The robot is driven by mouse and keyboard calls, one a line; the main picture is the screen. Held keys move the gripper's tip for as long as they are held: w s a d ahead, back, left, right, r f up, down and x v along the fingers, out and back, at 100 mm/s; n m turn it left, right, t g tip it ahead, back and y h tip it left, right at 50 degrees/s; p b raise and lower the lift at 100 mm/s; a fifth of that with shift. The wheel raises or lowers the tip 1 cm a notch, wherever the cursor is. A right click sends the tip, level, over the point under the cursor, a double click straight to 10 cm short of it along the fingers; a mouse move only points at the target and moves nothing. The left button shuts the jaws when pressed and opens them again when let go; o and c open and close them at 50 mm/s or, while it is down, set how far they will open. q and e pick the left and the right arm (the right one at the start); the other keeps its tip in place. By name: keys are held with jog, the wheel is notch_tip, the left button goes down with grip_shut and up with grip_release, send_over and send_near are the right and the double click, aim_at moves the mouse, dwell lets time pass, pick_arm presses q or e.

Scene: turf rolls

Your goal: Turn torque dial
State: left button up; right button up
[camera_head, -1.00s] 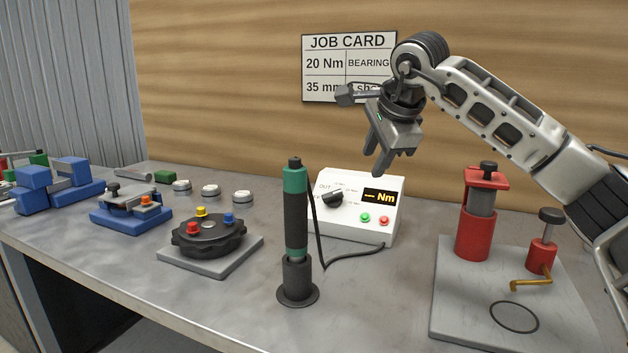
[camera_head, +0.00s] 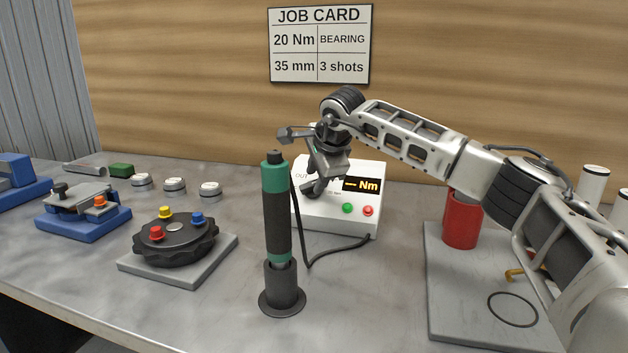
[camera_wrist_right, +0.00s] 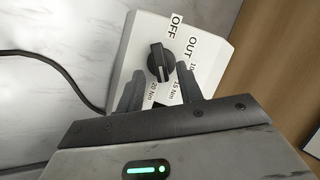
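The white torque control box (camera_head: 338,216) stands on the bench below the job card (camera_head: 320,45), which reads 20 Nm. Its display (camera_head: 361,185) shows dashes and "Nm". My right gripper (camera_head: 314,190) is over the box's left part and covers most of the dial in the head view. In the right wrist view the black dial (camera_wrist_right: 159,63) lies just beyond the fingertips of my open right gripper (camera_wrist_right: 158,78), roughly between them. Labels OFF, OUT, 15 Nm and 20 Nm surround it. I cannot tell whether the fingers touch it. My left gripper is out of view.
A green-and-black torque driver (camera_head: 276,225) stands upright in front of the box, its cable (camera_head: 335,248) running to the box. A black round fixture (camera_head: 175,243) is at left. A grey plate (camera_head: 470,320) with a red cylinder (camera_head: 463,222) is at right, partly behind my arm.

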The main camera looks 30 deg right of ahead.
aim_at(311, 186)
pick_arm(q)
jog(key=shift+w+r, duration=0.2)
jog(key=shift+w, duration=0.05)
pick_arm(e)
jog(key=shift+x, duration=1.3)
grip_shut()
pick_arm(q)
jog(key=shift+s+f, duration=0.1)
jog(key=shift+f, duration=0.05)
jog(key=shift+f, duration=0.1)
